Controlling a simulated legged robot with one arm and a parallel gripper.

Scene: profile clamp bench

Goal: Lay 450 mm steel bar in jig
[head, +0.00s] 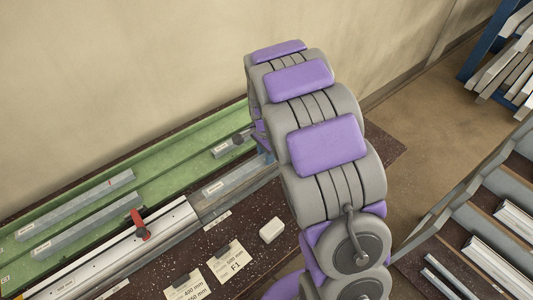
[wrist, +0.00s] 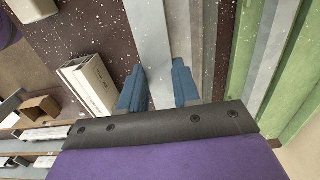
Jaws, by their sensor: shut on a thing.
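My gripper (wrist: 158,88) has its two blue fingers shut on a flat grey steel bar (wrist: 165,45), which passes between them in the wrist view. In the head view my arm hides most of the gripper. A labelled grey bar (head: 222,186) shows there just left of the arm, in line with the jig, and seems to be the held one. I cannot tell whether it touches the jig bed. The jig (head: 110,252) is a long pale metal rail with a red clamp (head: 140,226) on it, along the dark speckled bench.
A green tray (head: 145,172) behind the jig holds several labelled grey bars (head: 75,205). Paper cards (head: 226,262) and a white block (head: 271,230) lie on the bench front. Racks with profiles (head: 500,250) stand at right. A white profile (wrist: 90,82) and cardboard box (wrist: 40,107) show in the wrist view.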

